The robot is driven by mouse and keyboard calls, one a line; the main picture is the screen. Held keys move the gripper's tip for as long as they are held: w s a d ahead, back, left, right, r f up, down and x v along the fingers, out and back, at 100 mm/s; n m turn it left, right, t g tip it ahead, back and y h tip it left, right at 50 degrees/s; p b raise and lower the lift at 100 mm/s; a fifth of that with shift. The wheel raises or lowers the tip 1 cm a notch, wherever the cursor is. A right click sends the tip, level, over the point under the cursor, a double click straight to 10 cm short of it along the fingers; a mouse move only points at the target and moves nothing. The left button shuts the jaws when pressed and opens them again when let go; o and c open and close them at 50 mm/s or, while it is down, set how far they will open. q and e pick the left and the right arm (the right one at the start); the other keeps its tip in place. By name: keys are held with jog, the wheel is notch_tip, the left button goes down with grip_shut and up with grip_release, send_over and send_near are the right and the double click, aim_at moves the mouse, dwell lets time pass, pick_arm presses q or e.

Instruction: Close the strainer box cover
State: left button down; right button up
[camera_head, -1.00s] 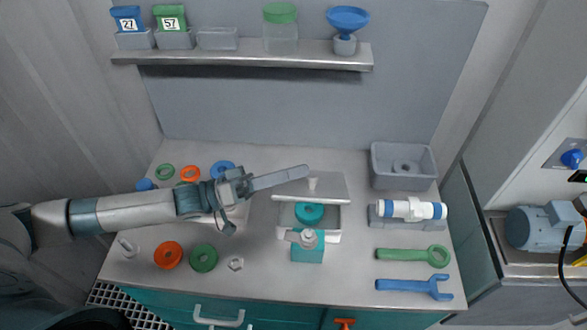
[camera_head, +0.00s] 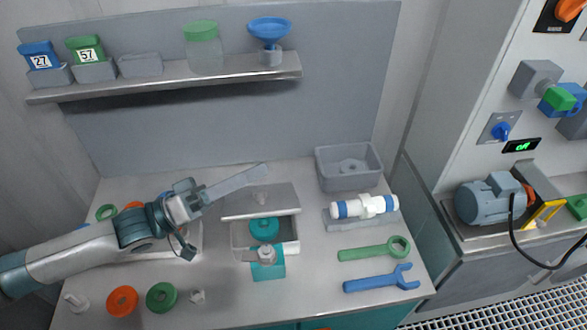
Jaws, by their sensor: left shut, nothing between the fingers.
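The strainer box (camera_head: 237,240) stands mid-table, its front open, with a round teal part (camera_head: 264,228) inside. Its flat grey cover (camera_head: 283,203) is tilted up at the back and carries a small knob (camera_head: 261,197). A teal block (camera_head: 268,270) with a grey clamp-like fitting sits at the box's front. My left gripper (camera_head: 264,169) reaches in from the left. Its long grey fingers are shut and empty, with the tips just behind and above the knob in the picture. Whether they touch the cover I cannot tell. My right gripper is not in view.
A white-and-blue cartridge (camera_head: 365,207), a green wrench (camera_head: 375,249) and a blue wrench (camera_head: 382,279) lie right of the box. A grey basin (camera_head: 348,167) stands behind them. Orange (camera_head: 122,300) and green (camera_head: 161,297) rings lie front left. A shelf (camera_head: 165,78) hangs behind.

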pick_arm(q)
jog(key=s+d+r, duration=0.2)
jog(key=d+r, duration=0.3)
jog(key=d, duration=0.3)
jog(key=shift+s+b, duration=0.2)
jog(key=shift+b, duration=0.25)
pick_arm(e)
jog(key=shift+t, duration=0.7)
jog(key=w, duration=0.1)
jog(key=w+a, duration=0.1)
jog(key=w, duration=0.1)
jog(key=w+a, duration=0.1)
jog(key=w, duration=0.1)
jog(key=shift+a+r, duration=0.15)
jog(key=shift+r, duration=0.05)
